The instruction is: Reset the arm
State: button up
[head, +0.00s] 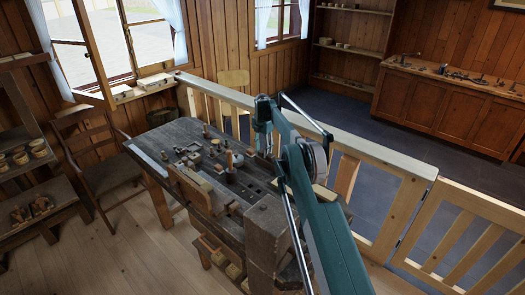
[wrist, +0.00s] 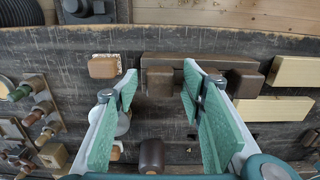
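My gripper (head: 263,142) is raised above the right part of the dark wooden workbench (head: 160,172) in the head view, at the end of my teal arm. In the wrist view, its two green-padded fingers (wrist: 160,78) stand well apart with nothing held between them. Beyond the fingertips lie a long brown wooden bar (wrist: 205,62) and dark brown blocks (wrist: 160,82) on the bench top. A dark brown cylinder (wrist: 151,155) shows lower between the fingers. A round pale thing is partly hidden by the left finger.
Turned pieces and small tools crowd the bench middle (head: 200,155). A wooden railing (head: 370,150) runs close behind and right of the arm. A chair (head: 105,165) and shelves (head: 40,190) stand left. The floor at front left is clear.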

jog(key=o, duration=0.4)
jog(key=shift+r, duration=0.15)
jog(key=shift+r+p, duration=0.8)
jog(key=shift+r, duration=3.05)
jog(key=shift+r, duration=0.15)
